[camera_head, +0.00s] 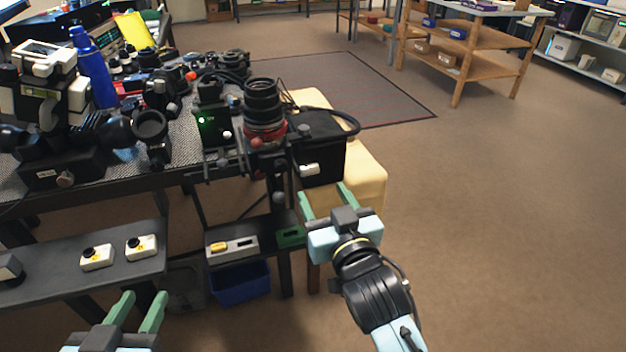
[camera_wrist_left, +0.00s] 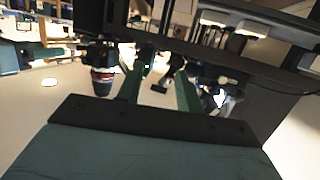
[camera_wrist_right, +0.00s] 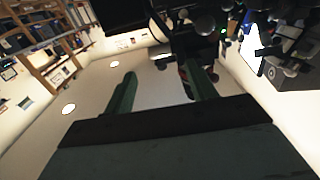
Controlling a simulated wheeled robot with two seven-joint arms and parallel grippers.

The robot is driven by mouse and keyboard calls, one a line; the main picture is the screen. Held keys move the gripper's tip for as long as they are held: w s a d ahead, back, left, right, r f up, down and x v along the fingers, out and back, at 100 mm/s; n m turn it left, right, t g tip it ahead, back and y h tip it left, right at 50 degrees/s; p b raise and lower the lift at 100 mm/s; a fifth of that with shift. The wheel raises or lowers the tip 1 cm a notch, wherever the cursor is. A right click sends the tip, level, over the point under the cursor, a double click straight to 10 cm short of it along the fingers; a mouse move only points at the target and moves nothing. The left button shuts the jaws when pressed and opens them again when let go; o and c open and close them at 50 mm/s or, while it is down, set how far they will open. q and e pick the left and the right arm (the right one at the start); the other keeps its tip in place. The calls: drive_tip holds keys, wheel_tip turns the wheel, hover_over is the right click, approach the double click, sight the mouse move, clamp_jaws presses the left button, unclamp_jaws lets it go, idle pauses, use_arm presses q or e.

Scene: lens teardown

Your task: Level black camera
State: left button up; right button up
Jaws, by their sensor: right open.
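A black camera-like unit with a thick ribbed lens (camera_head: 264,103) and a red ring under it stands on a mount at the table's near right corner. Its lens points upward; I cannot tell whether it is exactly level. A lens with a red band (camera_wrist_left: 103,82) also shows in the left wrist view. My right gripper (camera_head: 323,192) is open and empty, below and right of the unit, in front of a black box (camera_head: 321,146). My left gripper (camera_head: 143,298) is open and empty at the bottom left, in front of the lower shelf. Neither gripper touches the unit.
The table (camera_head: 100,190) is crowded with lenses, a microscope-like device (camera_head: 50,100) and a blue bottle (camera_head: 93,68). A small box with a green light (camera_head: 214,128) stands left of the unit. The lower shelf (camera_head: 60,279) holds yellow-white devices. Floor to the right is free.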

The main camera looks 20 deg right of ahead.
sight(312, 172)
drive_tip(key=w+b, duration=0.1)
drive_tip(key=w, duration=0.5)
drive_tip(key=shift+a+b, duration=0.1)
drive_tip(key=shift+b, duration=0.25)
use_arm(q)
wheel_tip(312, 172, up, 8)
drive_tip(key=d+t+h, duration=0.1)
drive_tip(key=t+h, duration=0.1)
drive_tip(key=t, duration=0.3)
drive_tip(key=shift+d+r+t, duration=0.25)
drive_tip(key=shift+d+t, duration=0.05)
use_arm(e)
drive_tip(key=shift+w, duration=0.4)
drive_tip(key=shift+c, duration=0.5)
use_arm(q)
drive_tip(key=shift+w+a, duration=0.1)
use_arm(e)
drive_tip(key=c, duration=1.1)
